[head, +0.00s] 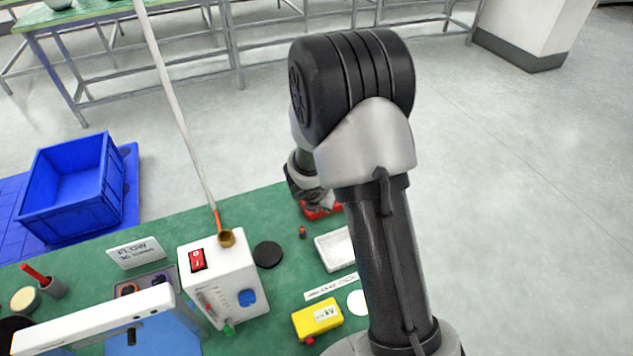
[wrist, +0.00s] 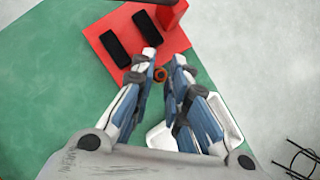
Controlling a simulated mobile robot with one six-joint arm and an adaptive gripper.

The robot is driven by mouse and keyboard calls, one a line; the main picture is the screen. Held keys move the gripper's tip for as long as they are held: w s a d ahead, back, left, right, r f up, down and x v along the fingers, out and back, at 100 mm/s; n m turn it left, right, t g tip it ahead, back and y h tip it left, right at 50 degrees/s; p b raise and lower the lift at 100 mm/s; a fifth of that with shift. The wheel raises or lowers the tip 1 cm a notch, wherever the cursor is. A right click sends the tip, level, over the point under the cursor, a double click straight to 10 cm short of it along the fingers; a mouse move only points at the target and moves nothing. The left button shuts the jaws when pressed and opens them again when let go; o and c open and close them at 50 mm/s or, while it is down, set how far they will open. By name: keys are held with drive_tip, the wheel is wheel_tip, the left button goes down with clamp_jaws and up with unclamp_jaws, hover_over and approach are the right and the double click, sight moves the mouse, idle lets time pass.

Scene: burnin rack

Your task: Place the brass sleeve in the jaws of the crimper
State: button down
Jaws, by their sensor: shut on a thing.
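My gripper (wrist: 164,62) points down beside a red block with two black bars (wrist: 130,36), which looks like the crimper. Its two fingers are close together with a narrow gap. A small orange-brown ring, seemingly the brass sleeve (wrist: 160,74), shows between the fingertips, partly covered by them. The ring is just off the red block's near edge in the picture; its height above the table is unclear. In the head view my arm hides most of the gripper, and a little of the red block (head: 322,212) shows below it.
A white tray (head: 333,250) lies close to the red block. A small orange-brown piece (head: 302,232) shows left of the tray. A black disc (head: 267,254), a yellow meter (head: 317,320) and a white box with a red switch (head: 222,278) stand on the green table.

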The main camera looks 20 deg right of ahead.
drive_tip(key=w, duration=0.2)
drive_tip(key=w+p, duration=0.1)
drive_tip(key=w, duration=0.3)
drive_tip(key=shift+f+p, duration=0.25)
drive_tip(key=shift+p, duration=0.15)
drive_tip(key=shift+s+f, duration=0.1)
drive_tip(key=shift+f+b, duration=0.15)
drive_tip(key=shift+b, duration=0.2)
drive_tip(key=c, duration=1.6)
unclamp_jaws()
drive_tip(key=shift+o, duration=0.2)
